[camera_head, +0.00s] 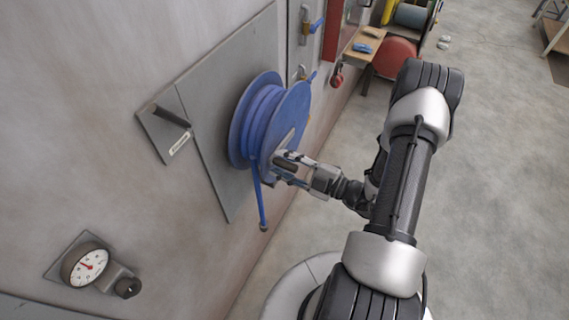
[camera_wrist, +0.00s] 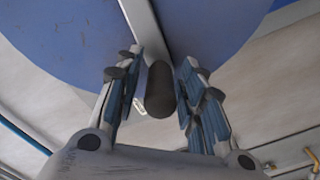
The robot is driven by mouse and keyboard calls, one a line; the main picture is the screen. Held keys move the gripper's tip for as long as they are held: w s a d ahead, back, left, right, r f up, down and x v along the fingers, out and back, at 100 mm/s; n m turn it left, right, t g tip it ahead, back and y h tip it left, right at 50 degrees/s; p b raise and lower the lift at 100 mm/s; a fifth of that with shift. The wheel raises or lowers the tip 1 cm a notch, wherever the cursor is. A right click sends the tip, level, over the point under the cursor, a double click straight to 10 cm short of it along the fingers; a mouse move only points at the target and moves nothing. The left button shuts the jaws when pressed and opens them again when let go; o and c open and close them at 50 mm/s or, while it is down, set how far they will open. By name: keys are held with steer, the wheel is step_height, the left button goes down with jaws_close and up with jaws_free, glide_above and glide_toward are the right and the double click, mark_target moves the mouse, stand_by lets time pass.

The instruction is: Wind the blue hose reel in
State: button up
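The blue hose reel (camera_head: 295,112) is mounted on a grey wall plate, with blue hose (camera_head: 258,118) wound on it. A short free length of hose (camera_head: 262,205) hangs below it. My gripper (camera_head: 281,166) is at the lower front of the reel. In the wrist view, the reel's blue face (camera_wrist: 210,30) fills the top, and a grey crank arm (camera_wrist: 138,18) crosses it to a dark crank handle (camera_wrist: 160,92). My gripper (camera_wrist: 160,88) is open, its fingers on either side of the handle with a visible gap on both sides.
A labelled plate with a dark peg (camera_head: 170,116) and a dial gauge (camera_head: 84,266) are on the wall to the left. A wooden bench (camera_head: 363,46) stands farther along. Grey floor at right is largely clear.

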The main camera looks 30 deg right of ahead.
stand_by(0.3)
steer(key=v, duration=1.2)
steer(key=shift+d+f, duration=0.1)
